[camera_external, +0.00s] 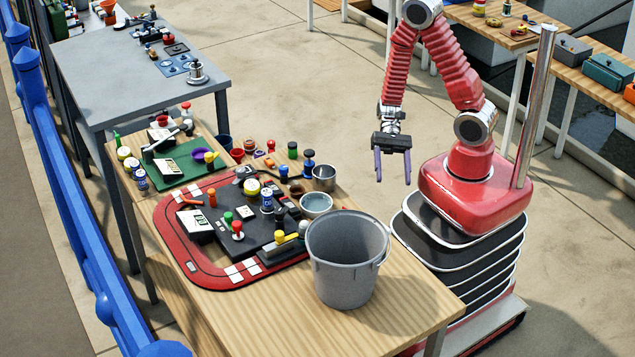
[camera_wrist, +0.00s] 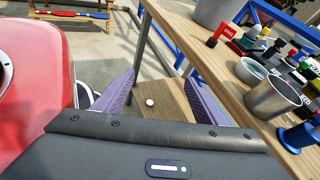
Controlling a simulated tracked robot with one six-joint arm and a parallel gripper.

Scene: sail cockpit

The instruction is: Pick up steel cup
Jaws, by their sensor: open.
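The steel cup (camera_external: 324,178) stands upright near the right edge of the wooden table, behind a lighter metal bowl (camera_external: 316,204). In the wrist view the steel cup (camera_wrist: 272,100) is at the right, with the bowl (camera_wrist: 251,73) just beyond it. My gripper (camera_external: 392,178) is open and empty, pointing down beyond the table's right edge, to the right of the cup and apart from it. In the wrist view the two purple fingers of my gripper (camera_wrist: 160,78) are spread, and the cup lies outside them to the right.
A large grey bucket (camera_external: 345,262) stands at the table's front right. A blue spool-like piece (camera_external: 308,163) is close to the cup's left. A red-edged track mat (camera_external: 178,240) crowded with small items fills the table's middle. The floor beneath my gripper is clear in the external view.

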